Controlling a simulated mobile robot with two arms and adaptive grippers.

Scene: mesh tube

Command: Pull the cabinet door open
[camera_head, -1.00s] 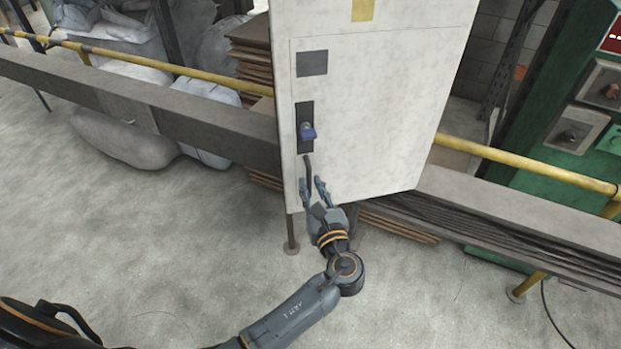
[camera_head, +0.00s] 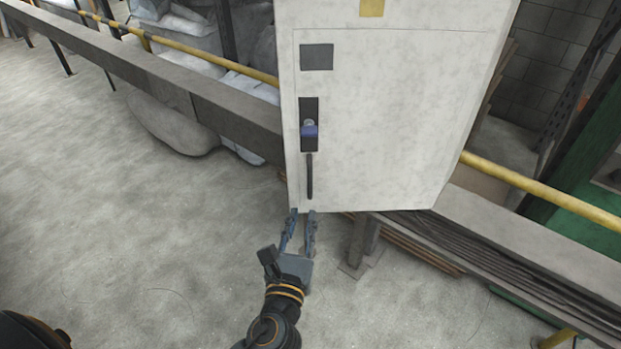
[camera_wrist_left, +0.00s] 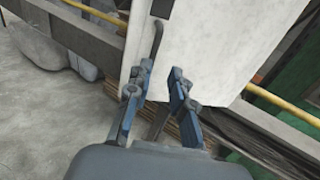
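The white cabinet (camera_head: 400,120) stands in the middle of the head view, its door (camera_head: 390,150) closed. On the door's left side is a black handle plate with a blue-purple knob (camera_head: 310,131), and a dark upright bar handle (camera_head: 310,177) hangs below it. My left gripper (camera_head: 302,214) is open and empty, just below the bar's lower end and apart from it. In the left wrist view its two blue fingers (camera_wrist_left: 160,82) are spread, with the bar handle (camera_wrist_left: 157,38) beyond them near the door's left edge. My right gripper is not in view.
A yellow rail (camera_head: 540,185) and grey beam (camera_head: 210,110) run behind the cabinet on both sides. Stacked brown sheets (camera_head: 430,250) lie low at the right. The concrete floor (camera_head: 130,240) in front is clear.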

